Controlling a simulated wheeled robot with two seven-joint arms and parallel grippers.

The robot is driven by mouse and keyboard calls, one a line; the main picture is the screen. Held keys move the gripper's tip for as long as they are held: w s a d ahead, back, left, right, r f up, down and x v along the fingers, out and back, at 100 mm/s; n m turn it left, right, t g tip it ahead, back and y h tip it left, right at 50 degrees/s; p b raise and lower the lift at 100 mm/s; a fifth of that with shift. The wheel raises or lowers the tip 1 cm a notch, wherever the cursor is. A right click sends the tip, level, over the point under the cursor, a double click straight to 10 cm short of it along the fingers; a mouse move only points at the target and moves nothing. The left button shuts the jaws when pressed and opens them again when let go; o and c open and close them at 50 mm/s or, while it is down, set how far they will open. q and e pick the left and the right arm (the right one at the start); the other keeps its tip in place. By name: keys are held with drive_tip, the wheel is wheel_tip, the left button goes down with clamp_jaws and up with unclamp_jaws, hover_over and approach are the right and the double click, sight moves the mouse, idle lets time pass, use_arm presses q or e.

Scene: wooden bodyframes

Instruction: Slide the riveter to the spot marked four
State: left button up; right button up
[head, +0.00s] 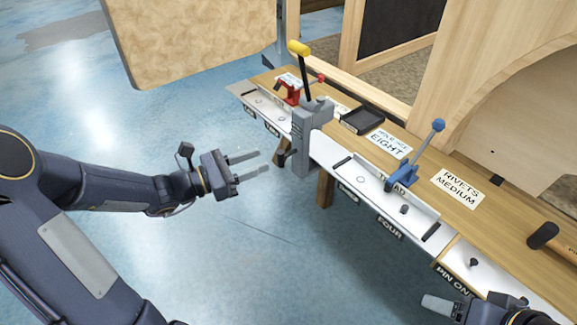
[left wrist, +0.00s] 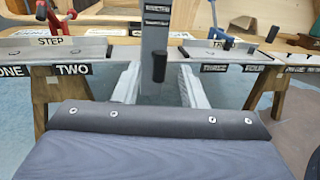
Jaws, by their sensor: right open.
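A grey upright tool with a yellow-tipped lever, which looks like the riveter (head: 304,140), stands on the bench's white rail, right of the label TWO (left wrist: 74,69). Its grey column shows in the left wrist view (left wrist: 154,30), with a black knob (left wrist: 159,68) in front. The label FOUR (head: 389,228) is on the rail's front edge, further right. My left gripper (head: 254,163) is open and empty, left of the riveter and apart from it. In the left wrist view its fingers (left wrist: 160,80) point towards the column, knob between them. My right gripper (head: 468,304) is open at the bottom right, partly cut off.
A blue-handled tool (head: 402,187) stands on the rail near FOUR. A red tool (head: 290,90) is at the far end. The bench (head: 450,222) also holds a black tray (head: 362,121), paper labels and a hammer (head: 545,238). The floor left of the bench is clear.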

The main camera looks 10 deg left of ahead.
sight(281, 151)
use_arm(q)
drive_tip(key=b+x, duration=0.1)
drive_tip(key=x, duration=0.6)
drive_tip(key=shift+d, duration=0.1)
drive_tip(key=shift+r, duration=0.1)
drive_tip(key=shift+c, duration=0.4)
clamp_jaws()
